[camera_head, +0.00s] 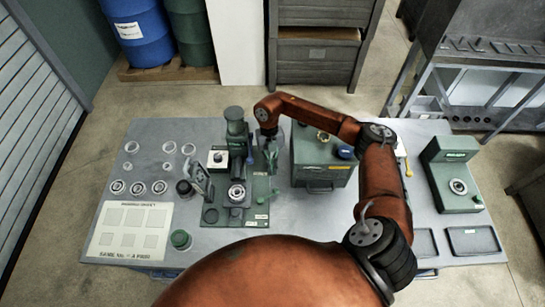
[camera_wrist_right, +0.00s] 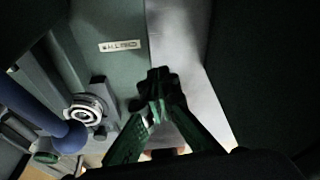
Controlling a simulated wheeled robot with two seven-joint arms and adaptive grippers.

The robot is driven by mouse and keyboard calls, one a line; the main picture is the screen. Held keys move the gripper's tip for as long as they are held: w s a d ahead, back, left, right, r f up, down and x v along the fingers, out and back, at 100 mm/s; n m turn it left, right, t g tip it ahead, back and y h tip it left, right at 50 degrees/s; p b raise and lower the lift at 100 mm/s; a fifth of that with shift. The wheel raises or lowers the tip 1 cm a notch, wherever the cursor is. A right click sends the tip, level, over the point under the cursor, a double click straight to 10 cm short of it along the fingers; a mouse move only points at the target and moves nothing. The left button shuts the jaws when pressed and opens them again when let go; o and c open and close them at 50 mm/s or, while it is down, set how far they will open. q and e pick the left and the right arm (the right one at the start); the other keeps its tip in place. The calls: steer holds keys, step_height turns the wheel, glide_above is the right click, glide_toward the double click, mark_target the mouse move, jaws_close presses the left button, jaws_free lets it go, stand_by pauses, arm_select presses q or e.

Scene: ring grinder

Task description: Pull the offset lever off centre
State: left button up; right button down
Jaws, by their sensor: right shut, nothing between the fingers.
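A green ring grinder (camera_head: 236,128) stands on a green base plate near the middle of the grey table. A lever with a blue knob (camera_head: 250,161) is at its right side. In the right wrist view a blue lever with a ball end (camera_wrist_right: 70,138) lies left of the fingers. I cannot tell for certain which part is the offset lever. My right gripper (camera_head: 270,160) points down just right of the grinder. Its fingertips (camera_wrist_right: 155,85) are together and empty, apart from the blue ball. My left gripper is not visible.
A green box (camera_head: 322,180) stands close to the right of my right gripper. A green gauge stand (camera_head: 452,180) is at the table's right. Several rings (camera_head: 139,188) and a white printed sheet (camera_head: 130,230) lie at the left. The front right holds grey trays (camera_head: 473,240).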

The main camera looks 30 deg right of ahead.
mark_target(268, 195)
steer(key=s, duration=0.2)
steer(key=s+a+f+p, duration=0.1)
steer(key=shift+s, duration=0.1)
steer(key=shift+s+a+f, duration=0.2)
steer(key=shift+s+a, duration=0.05)
steer(key=shift+s, duration=0.1)
steer(key=shift+s, duration=0.1)
steer(key=shift+s+d+r+m+p, duration=0.15)
steer(key=shift+s+m+p, duration=0.25)
steer(key=shift+m+p, duration=0.25)
steer(key=shift+s, duration=0.15)
